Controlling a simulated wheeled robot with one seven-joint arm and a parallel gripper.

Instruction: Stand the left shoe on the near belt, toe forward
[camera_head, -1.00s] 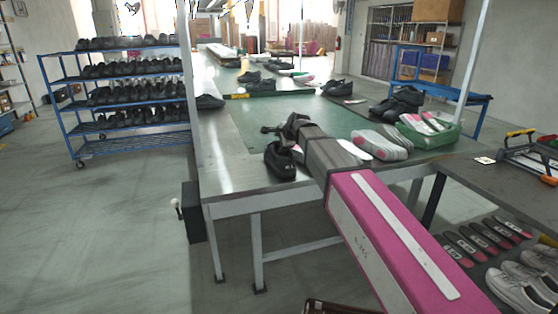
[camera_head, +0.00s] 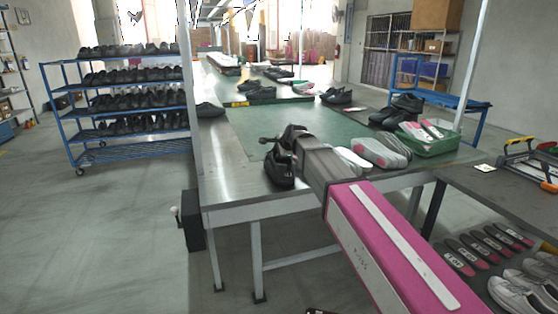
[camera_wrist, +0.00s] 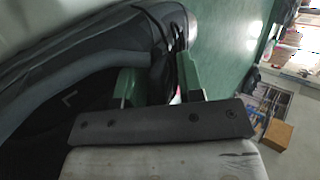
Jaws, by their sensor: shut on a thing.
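My gripper (camera_head: 284,140) is shut on a black shoe (camera_head: 279,168) over the front of the near belt table. In the wrist view the shoe (camera_wrist: 60,75) fills the left side, very close, with a light letter L inside it. The green fingers (camera_wrist: 160,82) are at the shoe's upper edge. The sole is hidden in the wrist view. I cannot tell whether the shoe touches the surface below. The near belt (camera_head: 250,125) is a green surface set in a metal table (camera_head: 225,165).
Grey shoes with pale soles (camera_head: 385,152) lie right of my gripper, beside a green tray (camera_head: 445,141) holding pink-marked soles. Black shoes (camera_head: 392,112) stand behind them. More shoes stand farther along. A dark side table (camera_head: 500,182) is at right. The belt's left middle is clear.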

